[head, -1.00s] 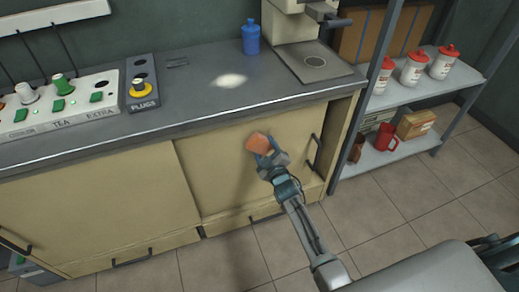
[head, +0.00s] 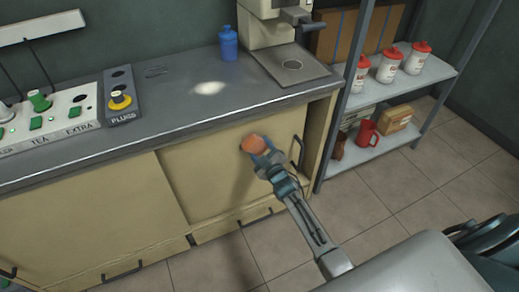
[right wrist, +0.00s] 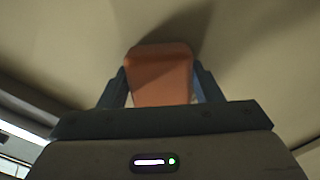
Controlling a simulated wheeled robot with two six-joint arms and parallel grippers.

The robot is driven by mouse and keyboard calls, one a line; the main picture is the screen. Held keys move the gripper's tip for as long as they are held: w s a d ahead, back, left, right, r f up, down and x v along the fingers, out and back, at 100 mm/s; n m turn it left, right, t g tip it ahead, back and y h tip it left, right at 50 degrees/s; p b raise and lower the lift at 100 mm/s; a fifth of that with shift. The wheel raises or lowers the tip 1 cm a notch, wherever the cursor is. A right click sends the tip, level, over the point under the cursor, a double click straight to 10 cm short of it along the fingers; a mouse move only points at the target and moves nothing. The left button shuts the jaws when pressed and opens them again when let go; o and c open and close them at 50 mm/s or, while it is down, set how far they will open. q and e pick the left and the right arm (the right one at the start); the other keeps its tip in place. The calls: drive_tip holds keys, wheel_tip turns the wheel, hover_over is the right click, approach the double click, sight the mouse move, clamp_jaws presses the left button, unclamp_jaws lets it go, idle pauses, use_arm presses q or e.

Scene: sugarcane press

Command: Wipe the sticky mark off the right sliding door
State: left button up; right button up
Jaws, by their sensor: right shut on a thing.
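The right sliding door (head: 205,180) is a tan cabinet panel under the counter, with a dark upright handle (head: 297,151) near its right edge. My right gripper (head: 262,153) is shut on an orange sponge (head: 253,143) in front of the door's upper right part. In the right wrist view the sponge (right wrist: 160,75) sits between the two fingers, at or very near the tan surface, with a shadow beside it. I cannot make out the sticky mark; a small dark patch at the sponge's left edge may be mark or shadow. My left gripper is not in view.
The left door (head: 90,215) stands beside the right one. The grey countertop (head: 180,100) overhangs both and holds a blue bottle (head: 228,43), a switch panel (head: 62,118) and a machine (head: 270,25). A metal shelf (head: 345,165) with jars stands at right.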

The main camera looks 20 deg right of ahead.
sight(251, 153)
drive_tip(key=shift+a+b, duration=0.3)
drive_tip(key=shift+a, duration=0.85)
drive_tip(key=shift+a+r, duration=0.1)
drive_tip(key=shift+a, duration=0.7)
drive_tip(key=shift+a+b, duration=0.65)
drive_tip(key=shift+a, duration=1.2)
drive_tip(key=shift+s+r+p, duration=0.15)
drive_tip(key=shift+r+p, duration=0.9)
drive_tip(key=shift+p, duration=0.15)
drive_tip(key=shift+w+d+f+p, duration=0.15)
drive_tip(key=shift+d+p, duration=0.3)
drive_tip(key=shift+d, duration=1.55)
drive_tip(key=shift+w+d+r+p, duration=0.1)
drive_tip(key=shift+d+p, duration=0.35)
drive_tip(key=shift+d, duration=1.5)
drive_tip(key=shift+a, duration=0.1)
